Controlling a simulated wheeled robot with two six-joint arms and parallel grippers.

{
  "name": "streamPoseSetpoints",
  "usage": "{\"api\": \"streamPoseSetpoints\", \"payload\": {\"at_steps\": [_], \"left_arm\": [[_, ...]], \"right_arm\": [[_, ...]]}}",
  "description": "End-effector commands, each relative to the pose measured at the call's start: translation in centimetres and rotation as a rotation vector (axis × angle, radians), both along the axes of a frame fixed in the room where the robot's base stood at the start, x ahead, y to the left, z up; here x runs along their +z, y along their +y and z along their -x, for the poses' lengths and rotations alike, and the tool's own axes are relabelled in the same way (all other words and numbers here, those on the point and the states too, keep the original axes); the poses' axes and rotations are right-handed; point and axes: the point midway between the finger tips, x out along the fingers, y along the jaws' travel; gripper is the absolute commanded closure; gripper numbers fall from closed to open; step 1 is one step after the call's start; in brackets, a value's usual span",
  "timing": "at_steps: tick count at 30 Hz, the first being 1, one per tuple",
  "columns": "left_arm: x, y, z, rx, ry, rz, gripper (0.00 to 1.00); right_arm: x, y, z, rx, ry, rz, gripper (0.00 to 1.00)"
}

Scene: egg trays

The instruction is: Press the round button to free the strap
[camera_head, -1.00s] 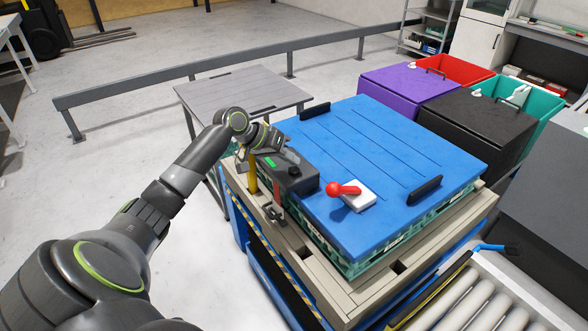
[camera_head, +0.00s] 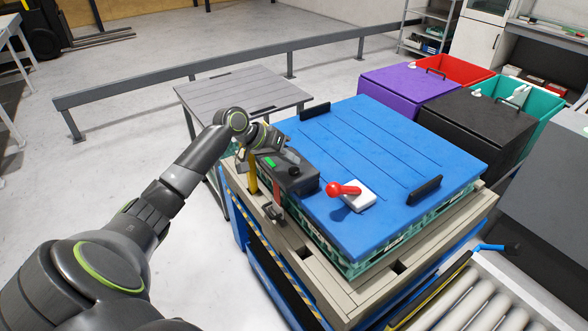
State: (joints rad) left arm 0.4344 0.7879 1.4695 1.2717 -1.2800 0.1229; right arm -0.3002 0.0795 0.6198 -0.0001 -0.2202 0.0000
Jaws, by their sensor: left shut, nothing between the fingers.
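A dark box (camera_head: 301,184) with a green display (camera_head: 269,163) sits at the left edge of the blue lid (camera_head: 385,150). A dark round knob shape on its top may be the round button (camera_head: 293,171). A reddish strap (camera_head: 277,190) runs down the box's front side to a metal buckle (camera_head: 273,214). My left gripper (camera_head: 272,147) is shut and empty, just behind and above the box. I cannot tell whether it touches the box. My right gripper is not in view.
A red-ball lever (camera_head: 342,189) on a white plate stands on the lid. A yellow post (camera_head: 251,176) rises beside the box. A grey table (camera_head: 235,90) is behind. Purple (camera_head: 400,82) and black (camera_head: 470,125) bins stand at the right, rollers (camera_head: 490,305) at the lower right.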

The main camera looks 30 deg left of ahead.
Motion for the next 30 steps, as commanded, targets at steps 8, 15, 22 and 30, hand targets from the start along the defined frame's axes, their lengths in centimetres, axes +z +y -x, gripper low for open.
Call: {"api": "streamPoseSetpoints", "payload": {"at_steps": [8,15,22,30], "left_arm": [[-0.2,0.0,0.0,0.001,0.0,0.001,1.0],[-0.8,0.0,0.0,0.001,0.0,0.001,1.0],[-0.8,0.0,0.0,0.0,0.0,0.0,1.0],[-1.0,0.0,0.0,0.0,0.0,0.0,1.0]], "right_arm": [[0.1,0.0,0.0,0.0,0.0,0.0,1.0],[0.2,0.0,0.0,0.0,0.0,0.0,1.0],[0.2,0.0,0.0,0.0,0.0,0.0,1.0],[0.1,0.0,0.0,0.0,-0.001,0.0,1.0]]}}
